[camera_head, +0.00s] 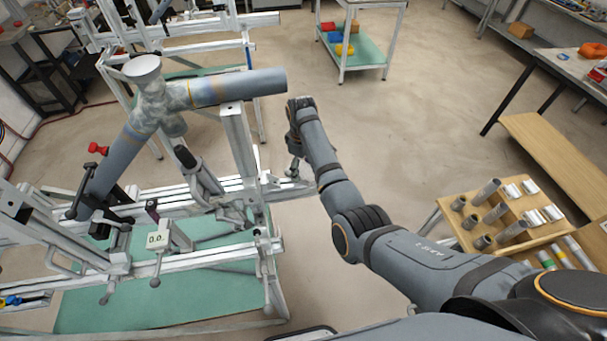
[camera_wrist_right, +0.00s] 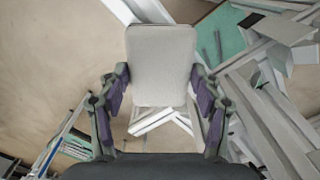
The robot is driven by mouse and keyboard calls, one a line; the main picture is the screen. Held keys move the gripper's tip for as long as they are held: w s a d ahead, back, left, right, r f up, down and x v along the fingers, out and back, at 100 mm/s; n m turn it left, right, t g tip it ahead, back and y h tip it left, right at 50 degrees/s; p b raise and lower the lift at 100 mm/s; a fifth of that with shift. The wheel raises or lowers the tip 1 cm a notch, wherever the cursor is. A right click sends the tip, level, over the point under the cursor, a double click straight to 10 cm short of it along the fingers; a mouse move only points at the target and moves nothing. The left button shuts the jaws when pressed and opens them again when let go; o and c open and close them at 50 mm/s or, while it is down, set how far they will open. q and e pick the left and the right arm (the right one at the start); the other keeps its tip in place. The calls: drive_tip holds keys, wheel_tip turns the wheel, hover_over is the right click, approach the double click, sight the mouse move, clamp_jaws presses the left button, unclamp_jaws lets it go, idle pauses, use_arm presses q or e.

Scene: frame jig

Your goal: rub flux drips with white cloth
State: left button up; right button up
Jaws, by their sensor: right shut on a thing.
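The white cloth (camera_wrist_right: 160,62) shows in the right wrist view as a pale, flat pad with rounded corners. My right gripper (camera_wrist_right: 160,90) is shut on it, one finger at each side. In the head view my right gripper (camera_head: 294,168) points down beside the jig's right end, mostly hidden by my wrist; the cloth cannot be made out there. Blue-grey tubes (camera_head: 238,87) meet at a mottled grey joint (camera_head: 160,112) on the frame jig, left of my gripper. I cannot make out separate flux drips. My left gripper is not in view.
The jig's white rails (camera_head: 150,272) and upright post (camera_head: 238,145) stand close left of my right arm. A wooden rack of metal tube pieces (camera_head: 490,212) stands at the right. A cart (camera_head: 365,50) with coloured bins is at the back. Open floor lies between.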

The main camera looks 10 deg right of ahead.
sight(305, 181)
drive_tip(key=shift+s+r+p, duration=0.1)
drive_tip(key=shift+p, duration=0.4)
drive_tip(key=shift+s, duration=0.15)
drive_tip(key=shift+s+p, duration=0.7)
drive_tip(key=shift+p, duration=0.5)
drive_tip(key=shift+s+f, duration=0.2)
drive_tip(key=shift+s, duration=0.3)
drive_tip(key=shift+s+f, duration=0.2)
drive_tip(key=shift+s, duration=0.65)
drive_tip(key=shift+c, duration=0.4)
drive_tip(key=shift+w+r, duration=0.2)
drive_tip(key=shift+r, duration=2.9)
